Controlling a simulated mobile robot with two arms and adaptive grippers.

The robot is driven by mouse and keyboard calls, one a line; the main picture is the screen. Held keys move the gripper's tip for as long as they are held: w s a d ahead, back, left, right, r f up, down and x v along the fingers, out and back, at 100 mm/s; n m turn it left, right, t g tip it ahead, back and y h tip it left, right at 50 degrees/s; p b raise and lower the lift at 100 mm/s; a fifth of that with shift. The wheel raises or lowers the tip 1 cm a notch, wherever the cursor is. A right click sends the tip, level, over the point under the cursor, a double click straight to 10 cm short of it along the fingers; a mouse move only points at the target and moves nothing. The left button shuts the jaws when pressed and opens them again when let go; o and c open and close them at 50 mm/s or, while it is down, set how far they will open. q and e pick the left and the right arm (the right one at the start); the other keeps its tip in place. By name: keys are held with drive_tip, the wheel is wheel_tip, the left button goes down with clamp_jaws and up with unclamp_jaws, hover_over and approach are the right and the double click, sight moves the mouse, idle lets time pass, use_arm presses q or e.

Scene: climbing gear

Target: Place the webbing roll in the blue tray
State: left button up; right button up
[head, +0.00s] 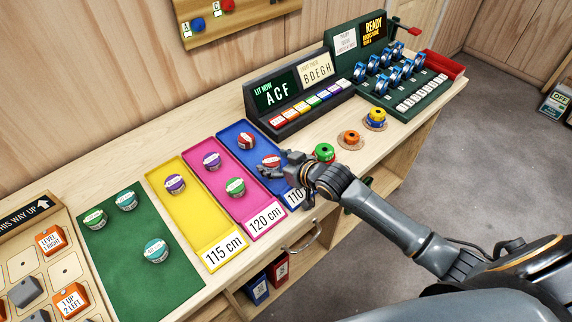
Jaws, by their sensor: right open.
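The blue tray (228,135), with a label reading 110, lies at the right end of the row of coloured trays. One red webbing roll (246,141) lies in it towards the back. A second red roll (271,161) lies in it nearer the front, close beside my right gripper (287,171). My right gripper is open, over the tray's front right part, and hides some of the tray and label. I cannot tell whether its fingers touch the second roll. My left gripper is not in view.
The pink tray (215,180) and yellow tray (186,214) hold purple and green rolls. A green mat (120,265) holds several rolls. Sign consoles (300,97) line the back.

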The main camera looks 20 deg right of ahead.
drive_tip(key=v, duration=1.1)
drive_tip(key=shift+s+d+b, duration=0.15)
drive_tip(key=shift+s+b, duration=0.1)
drive_tip(key=shift+b, duration=0.05)
